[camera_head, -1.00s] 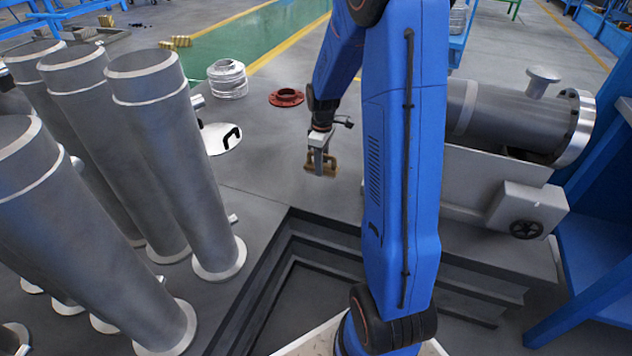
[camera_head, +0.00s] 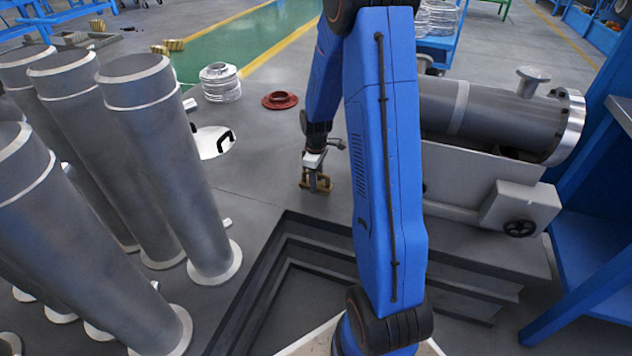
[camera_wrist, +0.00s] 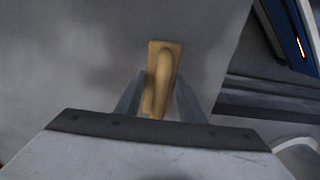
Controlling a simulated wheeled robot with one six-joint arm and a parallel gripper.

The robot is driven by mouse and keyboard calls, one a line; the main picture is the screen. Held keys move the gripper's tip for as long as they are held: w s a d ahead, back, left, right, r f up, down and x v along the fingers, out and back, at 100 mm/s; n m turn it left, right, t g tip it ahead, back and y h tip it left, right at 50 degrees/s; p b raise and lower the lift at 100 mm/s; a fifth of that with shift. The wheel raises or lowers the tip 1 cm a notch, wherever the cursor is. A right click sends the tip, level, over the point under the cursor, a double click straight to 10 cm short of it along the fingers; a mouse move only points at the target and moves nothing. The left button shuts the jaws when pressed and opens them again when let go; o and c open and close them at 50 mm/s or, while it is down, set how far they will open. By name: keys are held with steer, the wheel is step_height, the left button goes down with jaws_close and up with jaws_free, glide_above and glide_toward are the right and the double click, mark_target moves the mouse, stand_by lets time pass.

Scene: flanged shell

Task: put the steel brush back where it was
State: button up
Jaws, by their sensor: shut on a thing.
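The steel brush (camera_wrist: 162,75) is a tan wooden block with a rounded handle, seen between my fingers in the wrist view. In the head view the brush (camera_head: 316,184) hangs at the end of my arm, over the grey floor. My gripper (camera_head: 317,178) points down and is shut on the brush; it also shows in the wrist view (camera_wrist: 160,98). The brush's bristles are not visible. Whether it touches the floor cannot be told.
A grey flanged shell (camera_head: 490,118) lies on a pale stand (camera_head: 475,178) at the right. Tall grey pipes (camera_head: 160,160) stand at the left. A red flange ring (camera_head: 280,100) and a white plate (camera_head: 212,142) lie on the floor behind. A stepped pit (camera_head: 290,270) is in front.

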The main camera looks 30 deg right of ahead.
steer(key=o, duration=1.1)
step_height(320, 180, up, 12)
steer(key=shift+f, duration=0.25)
steer(key=shift+s+a+r, duration=0.1)
steer(key=shift+r, duration=0.45)
steer(key=s+a+r+m+t, duration=0.2)
steer(key=s+a+r+m, duration=0.2)
steer(key=s+a+r, duration=0.8)
steer(key=s+a+r+m+t, duration=0.1)
steer(key=s+r, duration=0.1)
steer(key=s, duration=0.7)
steer(key=s+a+r+m+t, duration=0.1)
steer(key=s+a+r+m, duration=0.1)
steer(key=s, duration=0.7)
steer(key=shift+a+r+m+t, duration=0.3)
steer(key=shift+r+t, duration=0.05)
steer(key=shift+t, duration=0.05)
